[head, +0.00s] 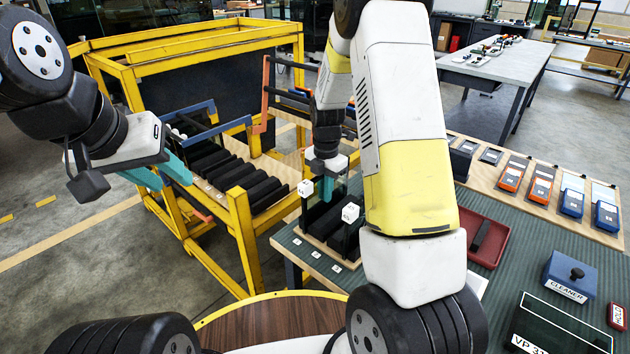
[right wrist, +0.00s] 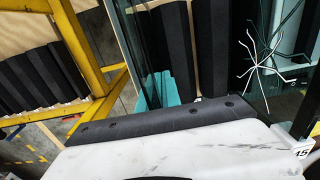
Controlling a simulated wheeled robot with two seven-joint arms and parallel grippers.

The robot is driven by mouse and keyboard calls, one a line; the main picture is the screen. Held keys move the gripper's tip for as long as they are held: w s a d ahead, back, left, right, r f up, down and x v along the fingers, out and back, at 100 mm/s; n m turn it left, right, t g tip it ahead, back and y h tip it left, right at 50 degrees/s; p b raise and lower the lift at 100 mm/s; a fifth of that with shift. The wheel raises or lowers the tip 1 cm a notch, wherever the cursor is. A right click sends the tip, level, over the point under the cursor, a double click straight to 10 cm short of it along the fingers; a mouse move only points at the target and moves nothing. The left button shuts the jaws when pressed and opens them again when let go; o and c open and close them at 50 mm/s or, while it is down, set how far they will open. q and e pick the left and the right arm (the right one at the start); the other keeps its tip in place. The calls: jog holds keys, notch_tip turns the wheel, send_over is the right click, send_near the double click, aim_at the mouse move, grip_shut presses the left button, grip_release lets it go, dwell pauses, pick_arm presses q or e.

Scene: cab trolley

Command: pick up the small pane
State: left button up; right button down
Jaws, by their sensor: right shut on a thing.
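My right gripper (head: 325,186) points down over the black slotted rack (head: 322,222) on the bench. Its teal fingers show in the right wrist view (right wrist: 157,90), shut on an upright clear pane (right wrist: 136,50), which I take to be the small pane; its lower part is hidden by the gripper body. Another pane (right wrist: 262,65), with a white star-shaped crack or mark, stands apart to the right in the right wrist view. I cannot tell whether the held pane is clear of the rack. My left gripper (head: 160,176) is open and empty beside the yellow trolley, at left.
The yellow trolley (head: 240,215) with black slotted bars stands left of the bench. A red tray (head: 487,240), a blue cleaner block (head: 568,278) and a row of handheld devices (head: 540,190) occupy the bench's right side.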

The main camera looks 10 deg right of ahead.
jog(key=shift+r, duration=0.15)
notch_tip(320, 180, up, 10)
jog(key=shift+f, duration=0.1)
dwell(0.6)
dwell(0.4)
